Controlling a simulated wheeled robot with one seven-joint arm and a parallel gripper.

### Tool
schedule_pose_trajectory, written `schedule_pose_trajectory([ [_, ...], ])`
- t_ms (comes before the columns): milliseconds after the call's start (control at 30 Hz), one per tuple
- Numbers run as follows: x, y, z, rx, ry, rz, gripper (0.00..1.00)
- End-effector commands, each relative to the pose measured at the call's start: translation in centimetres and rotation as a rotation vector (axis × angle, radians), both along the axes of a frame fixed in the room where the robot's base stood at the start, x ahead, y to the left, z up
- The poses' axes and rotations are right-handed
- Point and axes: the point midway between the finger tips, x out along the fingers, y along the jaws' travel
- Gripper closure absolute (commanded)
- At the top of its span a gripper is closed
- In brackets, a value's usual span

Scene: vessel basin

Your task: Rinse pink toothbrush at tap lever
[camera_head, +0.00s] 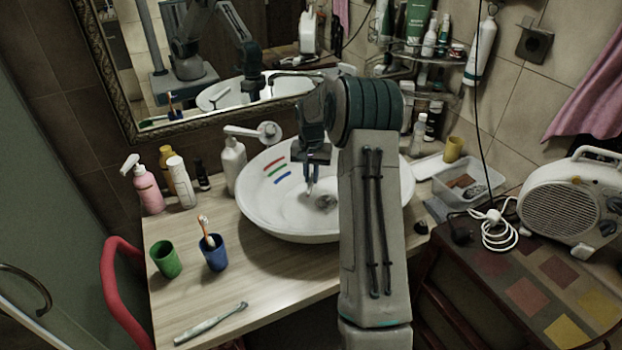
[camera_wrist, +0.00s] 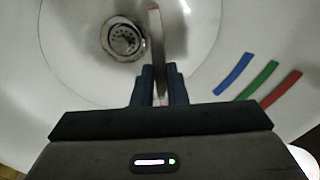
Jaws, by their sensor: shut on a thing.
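My gripper (camera_head: 312,178) points down inside the white basin (camera_head: 262,217), above the bowl and left of its drain (camera_head: 326,201). In the wrist view my gripper (camera_wrist: 159,88) is shut on a slim, pale pinkish toothbrush (camera_wrist: 156,40). The toothbrush reaches out past the fingertips, beside the metal drain (camera_wrist: 124,39). Its held part is hidden between the fingers, and its bristles are not clear. I cannot make out running water.
A blue cup (camera_head: 215,255) with an orange toothbrush (camera_head: 206,230), a green cup (camera_head: 166,260) and a grey-white toothbrush (camera_head: 211,323) are on the counter (camera_head: 270,280). A soap dispenser (camera_head: 233,166) stands close to the basin's left rim. A clear tray (camera_head: 468,187) is at right.

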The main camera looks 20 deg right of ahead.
Motion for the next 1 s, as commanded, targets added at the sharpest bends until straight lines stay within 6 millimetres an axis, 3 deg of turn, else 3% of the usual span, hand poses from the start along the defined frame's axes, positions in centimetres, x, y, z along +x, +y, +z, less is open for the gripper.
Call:
schedule_pose_trajectory([
  [367,-0.4,0.4,-0.1,0.000,0.000,-0.001,1.00],
  [1000,-5.1,2.3,-0.1,0.000,0.000,-0.001,1.00],
])
